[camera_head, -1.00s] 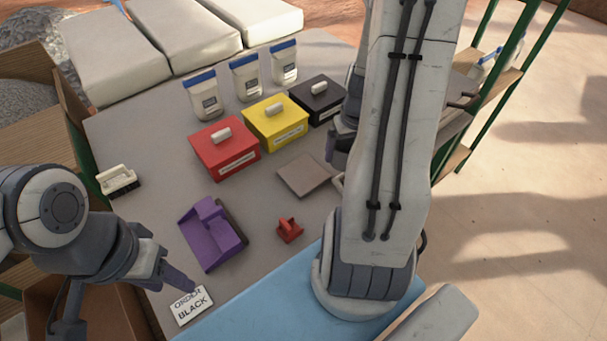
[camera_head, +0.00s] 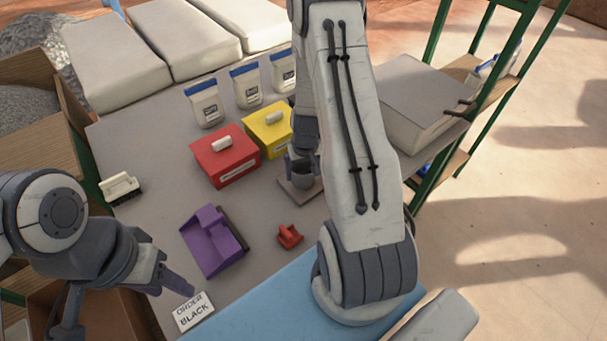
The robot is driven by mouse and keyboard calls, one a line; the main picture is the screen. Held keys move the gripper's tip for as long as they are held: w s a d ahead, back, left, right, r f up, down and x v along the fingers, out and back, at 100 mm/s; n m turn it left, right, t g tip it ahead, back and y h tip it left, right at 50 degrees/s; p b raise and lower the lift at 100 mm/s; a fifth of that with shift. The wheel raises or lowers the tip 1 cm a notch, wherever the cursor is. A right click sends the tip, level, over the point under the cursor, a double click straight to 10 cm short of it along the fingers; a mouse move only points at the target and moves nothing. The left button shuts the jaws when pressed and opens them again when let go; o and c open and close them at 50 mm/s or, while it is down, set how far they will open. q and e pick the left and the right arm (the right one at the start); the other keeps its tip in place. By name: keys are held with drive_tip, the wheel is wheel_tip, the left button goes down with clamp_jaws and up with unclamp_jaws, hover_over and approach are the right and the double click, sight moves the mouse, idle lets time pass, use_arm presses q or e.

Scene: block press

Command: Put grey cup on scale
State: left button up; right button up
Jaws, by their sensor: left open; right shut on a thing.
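The grey cup (camera_head: 303,179) is upright at the flat grey square scale (camera_head: 290,191), which lies on the table right of the red box. My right gripper (camera_head: 301,163) is shut on the cup's upper part. I cannot tell whether the cup's base touches the scale or hovers just above it. My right arm hides the right part of the scale. My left gripper (camera_head: 170,281) is open and empty above the near left of the table, beside the white card reading "ORDER BLACK" (camera_head: 194,313).
A purple dustpan (camera_head: 212,240) and a small red piece (camera_head: 289,236) lie in front. A brush (camera_head: 120,188) lies at left.

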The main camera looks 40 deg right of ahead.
drive_tip(key=shift+f, duration=0.1)
drive_tip(key=shift+f, duration=0.1)
